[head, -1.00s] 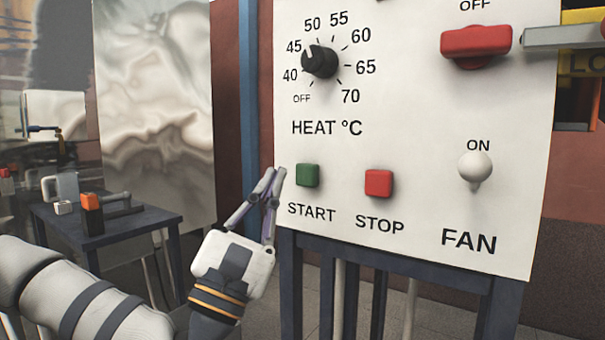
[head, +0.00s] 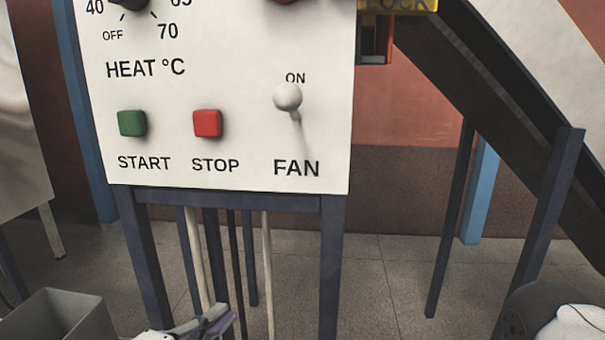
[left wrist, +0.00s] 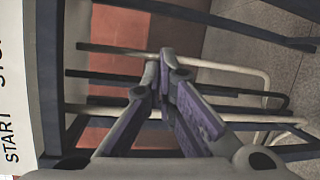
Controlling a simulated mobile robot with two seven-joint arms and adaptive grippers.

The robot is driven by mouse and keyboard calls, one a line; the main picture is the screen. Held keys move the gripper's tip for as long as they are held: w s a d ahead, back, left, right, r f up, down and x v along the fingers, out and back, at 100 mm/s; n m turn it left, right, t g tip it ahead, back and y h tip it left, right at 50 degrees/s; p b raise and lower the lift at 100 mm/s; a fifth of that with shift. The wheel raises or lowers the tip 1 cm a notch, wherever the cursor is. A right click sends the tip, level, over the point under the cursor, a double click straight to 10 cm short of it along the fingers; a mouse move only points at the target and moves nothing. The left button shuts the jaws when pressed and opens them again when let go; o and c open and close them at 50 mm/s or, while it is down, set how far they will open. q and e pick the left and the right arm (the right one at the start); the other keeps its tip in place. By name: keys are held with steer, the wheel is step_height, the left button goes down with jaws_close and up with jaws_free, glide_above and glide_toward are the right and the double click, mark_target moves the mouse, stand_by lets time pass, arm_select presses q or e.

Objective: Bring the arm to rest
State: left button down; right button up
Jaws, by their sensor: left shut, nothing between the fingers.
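My left gripper (head: 222,318) shows at the bottom edge of the head view, below the control panel (head: 225,100) and in front of its dark legs. Its fingers are shut with nothing between them, and most of its body is cut off by the frame. In the left wrist view the fingertips of the left gripper (left wrist: 167,58) come together, with the panel's edge at the left and the stand's legs behind. The gripper touches no button. My right gripper is not in view.
The panel carries a green START button (head: 132,123), a red STOP button (head: 207,123) and a white FAN switch (head: 288,97). A grey open bin (head: 65,315) is at the lower left. A sloping dark structure (head: 500,90) stands at the right.

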arm_select(q)
steer(key=s+f+m+g+y, duration=0.2)
steer(key=s+f+m+g, duration=0.7)
steer(key=s+f, duration=0.95)
steer(key=s+a+f+m+g+y, duration=0.2)
steer(key=s+a+f+m+g, duration=0.1)
steer(key=s, duration=0.6)
steer(key=s+a+f+m+g+y, duration=0.2)
steer(key=s+a+f+g, duration=0.3)
steer(key=s, duration=0.4)
steer(key=shift+s+m+p, duration=0.3)
steer(key=shift+m+p, duration=0.05)
steer(key=shift+m, duration=0.35)
steer(key=shift+a, duration=0.1)
